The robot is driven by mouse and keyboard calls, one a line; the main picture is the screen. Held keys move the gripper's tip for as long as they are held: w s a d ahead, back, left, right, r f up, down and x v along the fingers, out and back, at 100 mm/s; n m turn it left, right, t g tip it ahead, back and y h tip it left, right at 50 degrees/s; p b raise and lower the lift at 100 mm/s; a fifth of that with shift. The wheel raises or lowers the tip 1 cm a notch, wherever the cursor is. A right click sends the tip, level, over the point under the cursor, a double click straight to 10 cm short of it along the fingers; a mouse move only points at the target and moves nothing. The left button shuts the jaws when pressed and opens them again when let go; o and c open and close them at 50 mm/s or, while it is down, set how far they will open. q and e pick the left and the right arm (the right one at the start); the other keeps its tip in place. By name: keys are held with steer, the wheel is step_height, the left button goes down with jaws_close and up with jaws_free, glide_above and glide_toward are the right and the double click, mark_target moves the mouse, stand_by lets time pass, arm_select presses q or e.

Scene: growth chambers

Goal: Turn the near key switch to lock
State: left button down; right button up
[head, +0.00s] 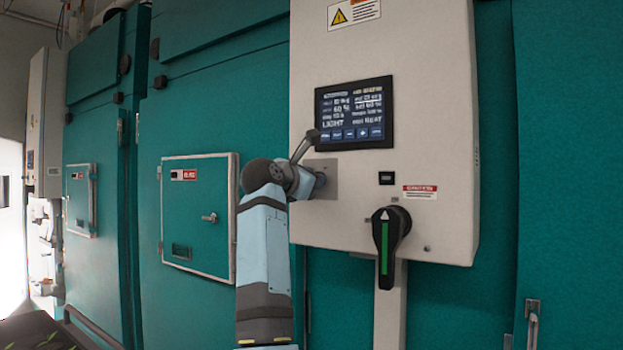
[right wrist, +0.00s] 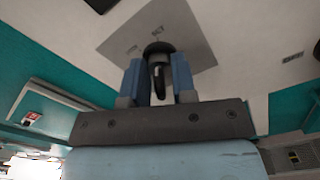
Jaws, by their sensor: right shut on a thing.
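The near key switch (right wrist: 158,48) sits on a grey square plate (right wrist: 190,25) turned to a diamond in the right wrist view. In the head view this plate (head: 330,170) is on the white control box, below the screen. My right gripper (right wrist: 157,72) has its two blue fingers on either side of the dark key (right wrist: 158,82) and is shut on it. In the head view my right gripper (head: 318,182) is at the plate, and my wrist hides most of the switch. The key's exact angle and the lock marking cannot be read. My left gripper is not in view.
The white control box (head: 455,120) carries a lit screen (head: 354,114) and, lower right, a black rotary handle (head: 385,245) with a green stripe. A small framed hatch (head: 198,240) is on the teal chamber to the left. Another control box (head: 48,120) stands farther left.

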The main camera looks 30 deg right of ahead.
steer(key=n+p, duration=0.2)
steer(key=n, duration=0.2)
steer(key=shift+r, duration=0.15)
steer(key=n+p, duration=0.1)
steer(key=n, duration=0.2)
steer(key=shift+n+p, duration=0.3)
steer(key=shift+p, duration=0.05)
steer(key=shift+w+n+p, duration=0.1)
steer(key=shift+n+p, duration=0.25)
steer(key=shift+n, duration=0.35)
steer(key=shift+n+p, duration=0.4)
steer(key=shift+n, duration=0.3)
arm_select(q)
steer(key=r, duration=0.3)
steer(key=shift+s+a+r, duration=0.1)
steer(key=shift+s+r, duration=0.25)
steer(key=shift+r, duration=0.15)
arm_select(e)
steer(key=shift+n, duration=0.3)
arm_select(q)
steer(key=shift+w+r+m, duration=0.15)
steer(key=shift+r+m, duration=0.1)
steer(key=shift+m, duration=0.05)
